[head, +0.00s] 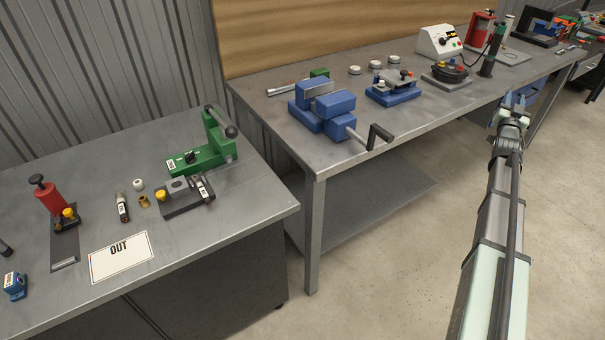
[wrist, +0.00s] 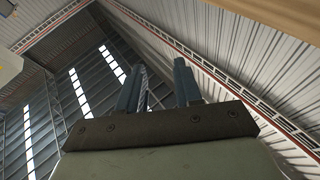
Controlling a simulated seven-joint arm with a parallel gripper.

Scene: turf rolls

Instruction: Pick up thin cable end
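I cannot pick out a thin cable end for certain. A short dark cylinder with a white label (head: 122,207) stands on the left bench, and a similar labelled piece (head: 204,188) sits at a dark fixture (head: 178,196) beside it. The labels are too small to read. My gripper (head: 514,100) is raised at the right, in front of the long bench and well away from these pieces. In the wrist view its two blue fingers (wrist: 159,68) point up toward the roof, apart, with nothing visible between them.
The left bench (head: 240,200) also holds a green press (head: 210,148), a red-topped tool (head: 50,195) and an OUT card (head: 121,256). The long bench (head: 420,115) carries a blue vise (head: 322,105) with a protruding handle (head: 378,137). Open floor (head: 400,270) lies in front.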

